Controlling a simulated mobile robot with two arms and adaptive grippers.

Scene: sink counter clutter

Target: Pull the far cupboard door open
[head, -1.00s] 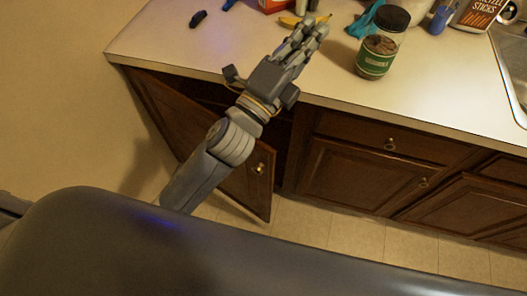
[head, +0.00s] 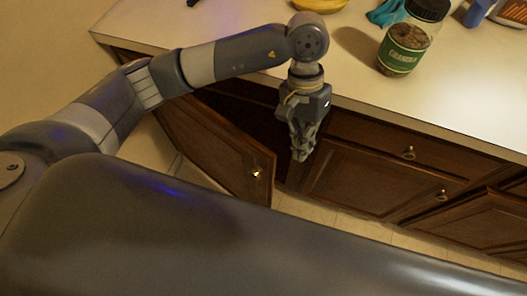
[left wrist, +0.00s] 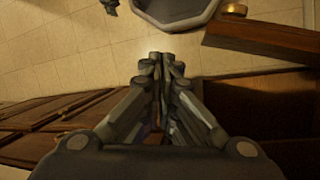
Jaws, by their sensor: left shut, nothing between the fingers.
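The far cupboard door (head: 225,150), dark brown wood, stands partly open at the left end of the counter. Its small brass knob (head: 256,173) faces outward near the free edge. In the left wrist view the door (left wrist: 265,38) shows edge-on at the upper right, with the knob (left wrist: 233,9) at the top. My left gripper (head: 302,155) points down in front of the cabinet, right of the door's free edge. Its fingers (left wrist: 160,62) are closed together and empty, apart from the door. My right gripper is not seen.
The dark cupboard opening (head: 250,118) lies behind the door. A closed drawer (head: 385,140) and a closed cupboard door (head: 370,185) are to its right. A granola jar (head: 402,50) stands on the pale counter (head: 460,90).

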